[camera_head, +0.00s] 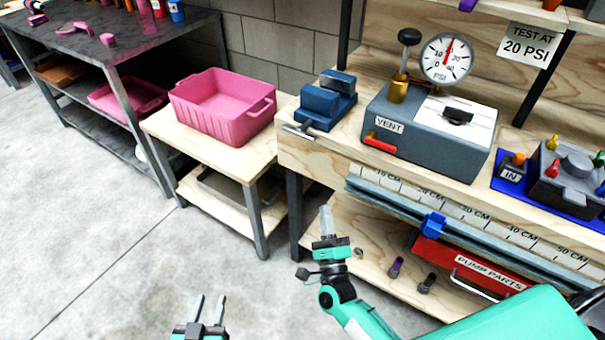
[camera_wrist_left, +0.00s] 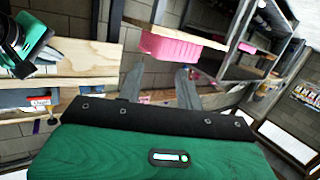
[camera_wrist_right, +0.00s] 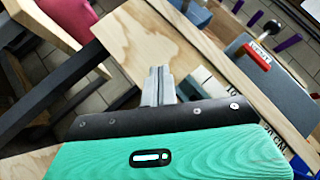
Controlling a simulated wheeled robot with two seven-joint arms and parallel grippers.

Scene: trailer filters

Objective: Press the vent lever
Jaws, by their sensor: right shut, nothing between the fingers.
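The vent lever (camera_head: 380,144) is a short red bar on the front of the grey gauge box (camera_head: 436,140), just under the VENT label (camera_head: 389,125). In the right wrist view the red lever (camera_wrist_right: 257,57) shows at the upper right, beyond the fingertips. My right gripper (camera_head: 326,217) is shut and empty, in front of the bench, below and left of the lever and apart from it. Its fingers (camera_wrist_right: 157,84) are together in the right wrist view. My left gripper (camera_head: 209,305) is low over the floor, its fingers apart and empty, far from the lever.
A blue vise (camera_head: 326,104) with a metal handle sits on the bench left of the box. A pink bin (camera_head: 222,106) stands on the lower side table. A ruler strip (camera_head: 450,205) runs along the bench front, above a red PUMP PARTS drawer (camera_head: 478,268). Floor at left is clear.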

